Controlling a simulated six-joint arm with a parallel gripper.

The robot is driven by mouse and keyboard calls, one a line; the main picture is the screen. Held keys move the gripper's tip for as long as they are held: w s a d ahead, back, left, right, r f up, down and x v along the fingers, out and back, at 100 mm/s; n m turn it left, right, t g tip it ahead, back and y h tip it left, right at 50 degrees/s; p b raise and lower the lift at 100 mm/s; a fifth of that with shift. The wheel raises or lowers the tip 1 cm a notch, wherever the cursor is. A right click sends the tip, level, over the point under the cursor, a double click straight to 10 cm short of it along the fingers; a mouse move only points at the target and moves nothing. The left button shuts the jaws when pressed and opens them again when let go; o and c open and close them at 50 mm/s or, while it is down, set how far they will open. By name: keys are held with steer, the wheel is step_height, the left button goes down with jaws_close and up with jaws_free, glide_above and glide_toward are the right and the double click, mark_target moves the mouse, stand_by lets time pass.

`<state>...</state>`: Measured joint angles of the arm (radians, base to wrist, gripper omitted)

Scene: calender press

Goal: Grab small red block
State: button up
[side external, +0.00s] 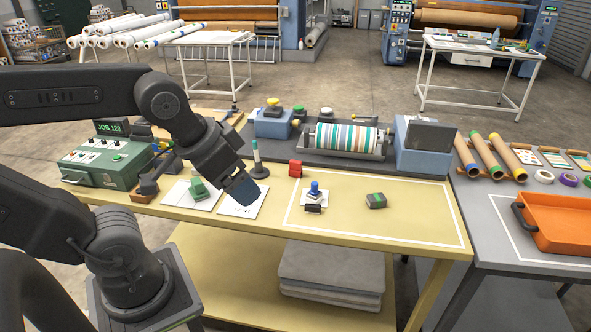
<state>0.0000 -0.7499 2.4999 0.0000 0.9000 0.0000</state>
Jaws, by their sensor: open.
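A small red block (295,169) stands on the yellow table (405,231), near the back edge and just by the top left of the white outlined area. My gripper (243,192) is to the left of the block and nearer the camera, pointing down over a white card. It is apart from the red block and holds nothing that I can see. The gap between its fingers is hard to make out from this side.
A striped roller (347,138) stands behind.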

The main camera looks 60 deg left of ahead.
steer(key=shift+c, duration=0.8)
steer(key=n+g+y, duration=0.2)
steer(key=n+g, duration=0.1)
steer(key=n, duration=0.4)
glide_above(295, 162)
steer(key=s+d, duration=0.3)
step_height(295, 162, down, 13)
steer(key=x, duration=0.5)
steer(key=a+x, duration=0.1)
steer(key=x, duration=0.2)
steer(key=shift+w+a+f, duration=0.15)
steer(key=shift+w, duration=0.25)
steer(key=shift+x, duration=3.15)
steer(key=shift+s, duration=0.1)
